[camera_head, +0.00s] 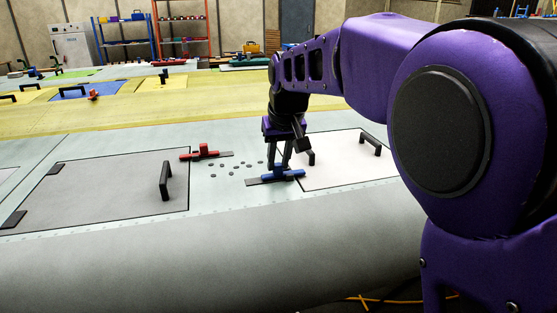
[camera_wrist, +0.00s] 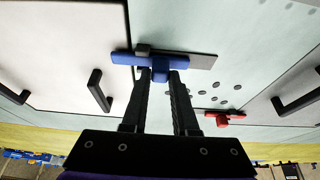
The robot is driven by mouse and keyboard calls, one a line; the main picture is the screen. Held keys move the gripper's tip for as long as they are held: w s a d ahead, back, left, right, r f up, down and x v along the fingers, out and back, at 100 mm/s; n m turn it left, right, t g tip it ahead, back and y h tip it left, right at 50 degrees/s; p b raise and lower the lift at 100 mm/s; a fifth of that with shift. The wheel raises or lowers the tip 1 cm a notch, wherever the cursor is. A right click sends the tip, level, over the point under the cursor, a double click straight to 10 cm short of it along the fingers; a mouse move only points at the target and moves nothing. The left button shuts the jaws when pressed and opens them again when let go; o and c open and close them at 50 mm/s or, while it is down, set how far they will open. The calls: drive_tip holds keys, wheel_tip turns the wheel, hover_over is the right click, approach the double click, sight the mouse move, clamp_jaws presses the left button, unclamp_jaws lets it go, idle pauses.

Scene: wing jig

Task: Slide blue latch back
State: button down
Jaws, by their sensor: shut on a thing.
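The blue latch (camera_head: 283,173) lies on a dark grey base strip (camera_head: 254,182) at the left edge of the white panel (camera_head: 340,165). Its blue bar reaches over the panel's edge. My gripper (camera_head: 279,166) points down at the latch, its fingers closed on the latch's raised middle part. In the wrist view the blue latch (camera_wrist: 160,66) shows at the tips of my gripper (camera_wrist: 161,76), and the grey strip sticks out to the right of it. The fingertips partly hide the gripped part.
A red latch (camera_head: 205,152) sits on its own strip to the left, beyond several dark holes. A grey panel (camera_head: 110,185) with a black handle (camera_head: 166,181) lies at left. A black handle (camera_head: 371,144) stands on the white panel. The surface in front is clear.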

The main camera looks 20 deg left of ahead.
drive_tip(key=shift+s+a+p, duration=0.25)
drive_tip(key=shift+s+a, duration=0.25)
drive_tip(key=shift+a, duration=0.35)
drive_tip(key=shift+s+a+p, duration=0.2)
drive_tip(key=shift+s+a, duration=0.3)
drive_tip(key=shift+a, duration=0.35)
drive_tip(key=c, duration=0.7)
unclamp_jaws()
drive_tip(key=shift+s, duration=0.1)
drive_tip(key=shift+r, duration=0.15)
drive_tip(key=shift+d+r, duration=0.1)
drive_tip(key=shift+r, duration=0.2)
drive_tip(key=p+v, duration=0.2)
drive_tip(key=v, duration=1.4)
drive_tip(key=shift+s+r, duration=0.2)
drive_tip(key=shift+r, duration=0.05)
